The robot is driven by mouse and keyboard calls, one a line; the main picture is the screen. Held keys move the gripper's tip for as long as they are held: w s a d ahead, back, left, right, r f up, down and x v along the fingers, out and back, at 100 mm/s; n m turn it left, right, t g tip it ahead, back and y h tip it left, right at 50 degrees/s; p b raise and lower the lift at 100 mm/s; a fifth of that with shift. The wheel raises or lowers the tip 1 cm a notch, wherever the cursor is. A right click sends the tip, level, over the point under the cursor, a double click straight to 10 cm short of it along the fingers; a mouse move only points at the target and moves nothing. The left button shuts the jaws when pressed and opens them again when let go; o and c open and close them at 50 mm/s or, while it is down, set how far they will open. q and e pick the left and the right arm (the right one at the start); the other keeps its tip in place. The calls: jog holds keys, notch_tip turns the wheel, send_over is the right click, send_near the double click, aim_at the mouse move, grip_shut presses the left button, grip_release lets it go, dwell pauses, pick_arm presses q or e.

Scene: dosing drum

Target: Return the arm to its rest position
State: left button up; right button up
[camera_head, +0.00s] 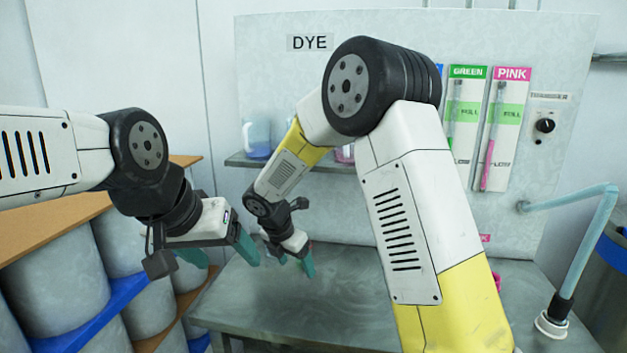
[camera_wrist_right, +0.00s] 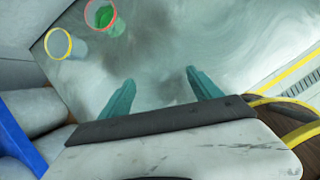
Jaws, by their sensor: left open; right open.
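My right arm crosses the middle of the head view, with its elbow bent high in front of the wall panel. My right gripper (camera_head: 297,268) hangs over the grey table (camera_head: 235,297), fingers pointing down. In the right wrist view its two teal fingers (camera_wrist_right: 161,90) are wide apart with nothing between them. My left gripper (camera_head: 228,259) is at the left, near the table's left edge. Its teal fingers are apart and I see nothing between them.
A yellow-rimmed cup (camera_wrist_right: 58,44) and a red-rimmed cup with green inside (camera_wrist_right: 101,15) stand beyond the right fingers. A jug (camera_head: 257,138) stands on the shelf (camera_head: 238,160). Grey drums (camera_head: 62,268) fill the left. A pale blue pipe (camera_head: 590,240) stands at the right.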

jog(key=s+d+r+m+y, duration=0.2)
jog(key=s+d+r+m, duration=0.5)
jog(key=d+r+m, duration=0.55)
jog(key=s+d+r+m+t+y, duration=0.1)
jog(key=s+d+r+m, duration=0.2)
jog(key=s+m, duration=0.4)
jog(key=s+d+r+m+t+y, duration=0.1)
jog(key=s+d+r+m, duration=0.2)
jog(key=s+m, duration=0.5)
jog(key=shift+s+d+r+y, duration=0.25)
jog(key=shift+s+r+y, duration=0.1)
jog(key=shift+s, duration=0.3)
